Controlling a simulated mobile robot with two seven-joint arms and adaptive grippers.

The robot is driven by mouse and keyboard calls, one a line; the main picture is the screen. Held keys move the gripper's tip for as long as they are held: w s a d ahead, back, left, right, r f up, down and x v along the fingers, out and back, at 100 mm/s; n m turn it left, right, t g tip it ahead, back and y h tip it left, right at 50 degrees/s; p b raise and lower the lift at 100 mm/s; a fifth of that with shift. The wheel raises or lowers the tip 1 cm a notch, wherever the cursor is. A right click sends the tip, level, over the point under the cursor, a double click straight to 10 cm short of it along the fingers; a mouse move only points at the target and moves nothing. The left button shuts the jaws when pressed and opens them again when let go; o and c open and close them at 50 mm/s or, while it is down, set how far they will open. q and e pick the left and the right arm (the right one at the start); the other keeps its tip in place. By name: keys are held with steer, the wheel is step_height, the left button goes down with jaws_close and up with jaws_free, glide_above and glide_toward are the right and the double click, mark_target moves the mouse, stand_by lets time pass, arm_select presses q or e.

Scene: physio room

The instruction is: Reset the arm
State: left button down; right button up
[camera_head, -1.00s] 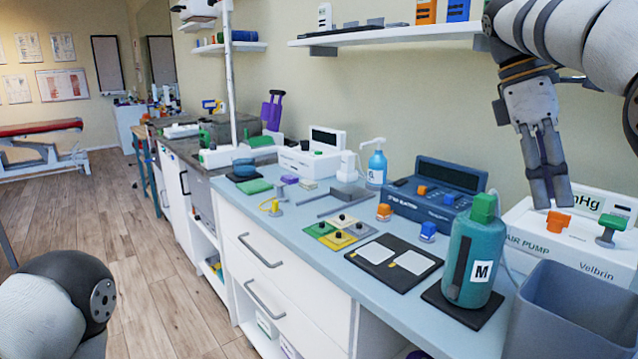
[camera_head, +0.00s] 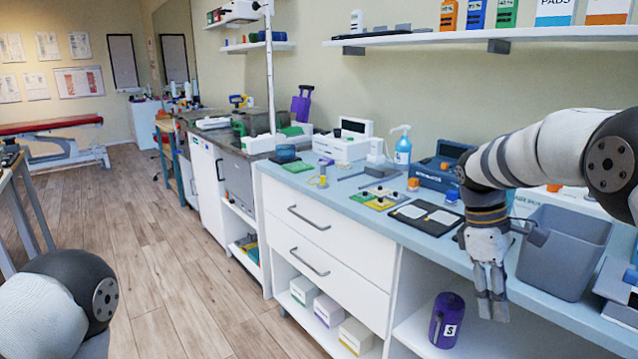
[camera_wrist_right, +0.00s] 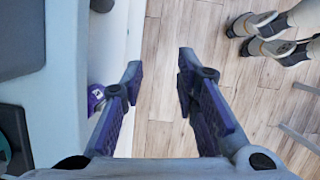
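My right gripper (camera_head: 491,304) hangs with its fingers pointing down, in front of the counter edge in the head view. In the right wrist view my right gripper (camera_wrist_right: 160,65) is open, with bare floor and nothing held between its fingers. My right arm (camera_head: 540,155) reaches in from the right and bends down at the wrist. My left arm (camera_head: 62,300) shows only as a link at the lower left; its gripper is out of the picture.
The counter (camera_head: 345,193) carries a grey bin (camera_head: 565,250), a black tray (camera_head: 425,218) and a spray bottle (camera_head: 403,150). A purple bottle (camera_head: 446,320) marked S stands on the lower shelf close to my right gripper. The floor (camera_head: 170,260) at left is clear.

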steer(key=s+a+f+m+y, duration=0.1)
steer(key=s+a+f+m, duration=0.15)
steer(key=s+f, duration=0.75)
steer(key=s+a+f+m+y, duration=0.1)
steer(key=s+a+f, duration=0.45)
steer(key=f, duration=0.85)
steer(key=s+f+m+t, duration=0.1)
steer(key=s+m, duration=0.5)
steer(key=s, duration=1.8)
steer(key=shift+s+f+y, duration=0.2)
steer(key=shift+y, duration=0.1)
